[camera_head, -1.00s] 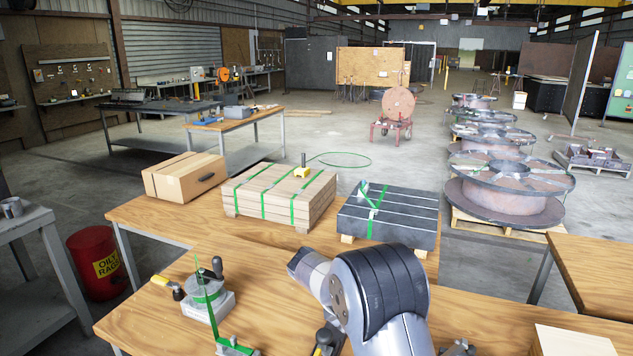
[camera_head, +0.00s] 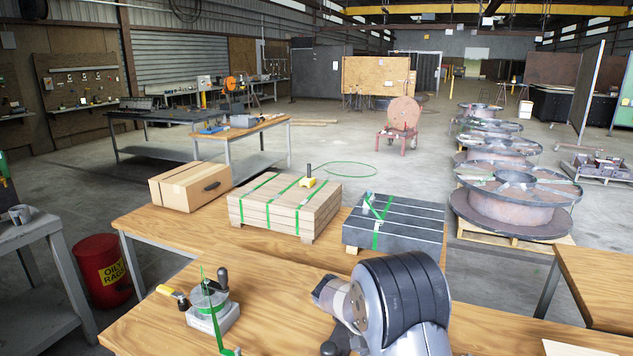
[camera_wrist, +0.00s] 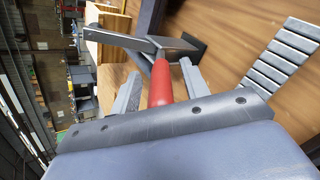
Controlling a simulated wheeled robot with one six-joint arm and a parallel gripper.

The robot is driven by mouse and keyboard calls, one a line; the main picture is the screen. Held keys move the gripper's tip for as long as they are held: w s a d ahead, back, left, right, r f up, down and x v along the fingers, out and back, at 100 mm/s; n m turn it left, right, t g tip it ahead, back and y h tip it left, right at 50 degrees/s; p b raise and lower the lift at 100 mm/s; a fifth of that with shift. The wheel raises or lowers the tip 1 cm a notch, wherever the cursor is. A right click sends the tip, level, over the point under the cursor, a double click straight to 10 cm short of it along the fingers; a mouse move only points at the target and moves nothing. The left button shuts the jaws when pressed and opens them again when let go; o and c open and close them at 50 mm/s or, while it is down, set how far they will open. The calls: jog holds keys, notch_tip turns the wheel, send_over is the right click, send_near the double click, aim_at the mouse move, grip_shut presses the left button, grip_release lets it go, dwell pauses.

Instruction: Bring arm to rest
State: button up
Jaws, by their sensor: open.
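My arm (camera_head: 395,305) reaches over the front wooden bench in the head view, its bulky grey joint bent at the bottom centre. In that view my gripper's fingers are hidden. In the wrist view my gripper (camera_wrist: 159,69) shows two grey fingers spread apart, so it is open. A red handle (camera_wrist: 160,84) of a tool with a grey metal head (camera_wrist: 165,46) appears between the fingers. Gaps show on both sides of the handle; I cannot tell how far it is below the fingers.
A strapping tool (camera_head: 212,306) with green strap stands on the bench left of my arm. Behind are a cardboard box (camera_head: 190,187), a green-strapped timber stack (camera_head: 283,205) and a dark strapped stack (camera_head: 395,225). A red rag bin (camera_head: 102,270) stands at left; steel reels (camera_head: 515,195) at right.

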jog(key=b+v, duration=0.1)
jog(key=v, duration=0.9)
jog(key=p+x, duration=0.1)
jog(key=x, duration=0.8)
jog(key=shift+s+d+f, duration=0.1)
jog(key=shift+d+f, duration=0.05)
jog(key=shift+d, duration=0.15)
jog(key=shift+s+d+f, duration=0.1)
jog(key=shift+s+d, duration=0.05)
jog(key=shift+d, duration=0.2)
jog(key=shift+d+y, duration=0.1)
jog(key=shift+y, duration=0.5)
jog(key=shift+r, duration=0.2)
